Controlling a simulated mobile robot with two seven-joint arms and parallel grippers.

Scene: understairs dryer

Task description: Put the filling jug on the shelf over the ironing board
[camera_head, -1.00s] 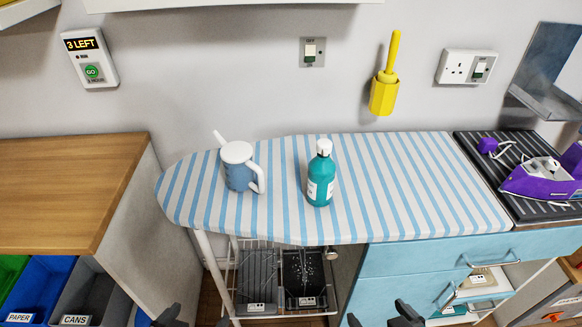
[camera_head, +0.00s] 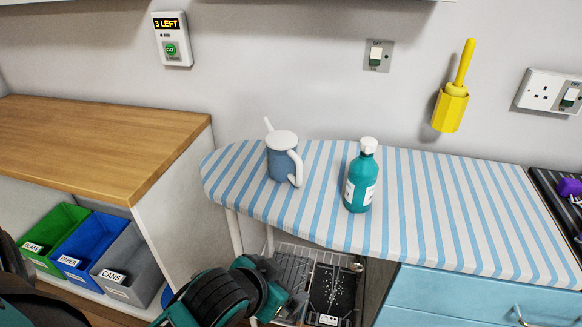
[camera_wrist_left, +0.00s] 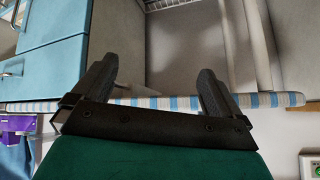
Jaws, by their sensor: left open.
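The filling jug (camera_head: 281,163) is blue with a white lid. It stands upright on the striped ironing board (camera_head: 440,205), its spout to the left and its handle to the right. My left gripper (camera_head: 286,286) is low in front of the board, below the jug and apart from it. In the left wrist view its two fingers (camera_wrist_left: 157,88) are spread with nothing between them. Only a sliver of the shelf's pale underside (camera_head: 420,1) shows at the top edge of the head view, so its top is hidden. My right gripper is out of view.
A teal bottle (camera_head: 361,178) with a white cap stands on the board just right of the jug. A wooden counter (camera_head: 100,140) lies left, with bins (camera_head: 95,245) below. A wire rack (camera_head: 325,275) is under the board. The board's right part is clear.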

